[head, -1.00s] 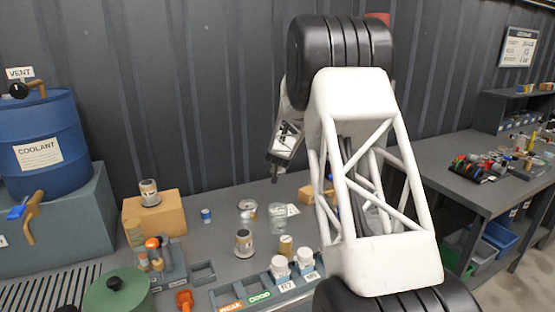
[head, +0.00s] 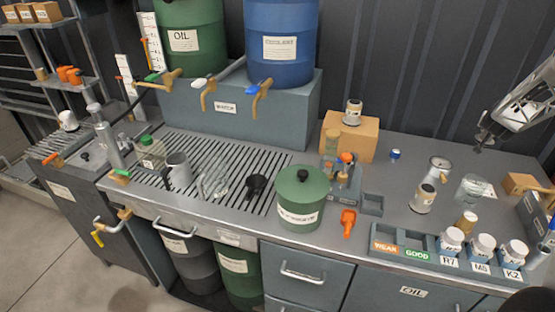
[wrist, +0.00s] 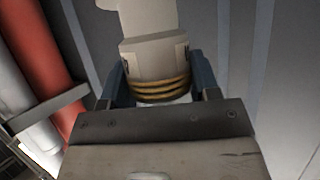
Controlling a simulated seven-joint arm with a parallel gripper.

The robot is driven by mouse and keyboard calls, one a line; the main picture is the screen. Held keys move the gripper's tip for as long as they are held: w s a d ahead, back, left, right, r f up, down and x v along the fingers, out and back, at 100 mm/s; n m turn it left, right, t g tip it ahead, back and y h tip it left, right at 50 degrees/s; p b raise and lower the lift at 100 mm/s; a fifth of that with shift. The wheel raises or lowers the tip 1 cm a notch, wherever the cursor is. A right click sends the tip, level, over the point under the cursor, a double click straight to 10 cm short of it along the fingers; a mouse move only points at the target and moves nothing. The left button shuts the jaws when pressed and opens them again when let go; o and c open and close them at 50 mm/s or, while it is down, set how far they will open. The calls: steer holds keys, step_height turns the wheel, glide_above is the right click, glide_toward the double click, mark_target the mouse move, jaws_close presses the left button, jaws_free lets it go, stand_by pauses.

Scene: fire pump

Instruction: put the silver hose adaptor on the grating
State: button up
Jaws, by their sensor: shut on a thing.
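In the wrist view my gripper (wrist: 156,88) is shut on a pale grey piece with brass-coloured rings, apparently the silver hose adaptor (wrist: 150,58). Its lower end is hidden behind the gripper body. In the head view my gripper (head: 481,142) is raised over the right part of the bench, near the wall; the held piece is too small to make out there. The grating (head: 222,150) is the slatted area left of centre, well to the left of my gripper.
On the grating stand a grey mug (head: 179,170), clear glassware (head: 213,182) and a small black item (head: 256,185). A tan box (head: 352,138) and several cans lie between.

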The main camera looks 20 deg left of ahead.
steer(key=s+a+r+n+y, duration=0.2)
steer(key=s+a, duration=0.3)
steer(key=a, duration=0.5)
steer(key=s+a+r+n+y, duration=0.2)
steer(key=s+a, duration=0.3)
steer(key=a, duration=0.6)
steer(key=w+a+r+n+g+y, duration=0.1)
steer(key=a+r+n+y, duration=0.25)
steer(key=a, duration=0.75)
steer(key=a+r+n+y, duration=0.3)
steer(key=a+r, duration=0.1)
steer(key=a, duration=0.7)
steer(key=s+a+r+n+g+y, duration=0.2)
steer(key=s+a, duration=0.1)
steer(key=a, duration=0.5)
steer(key=s+a+r+n+g+y, duration=0.1)
steer(key=s+a+n+g, duration=0.1)
steer(key=a, duration=0.5)
steer(key=s+a+r+n+g+y, duration=0.2)
steer(key=s+a+n, duration=0.1)
steer(key=a, duration=0.5)
steer(key=s+a+f+n+g, duration=0.3)
steer(key=s+a+f, duration=0.1)
steer(key=f, duration=0.5)
steer(key=s+a+f+n+g, duration=0.3)
steer(key=s+f, duration=0.2)
steer(key=f, duration=0.5)
steer(key=shift+s+a+g+y, duration=0.3)
steer(key=shift+s+a+y, duration=0.05)
steer(key=shift+s, duration=0.05)
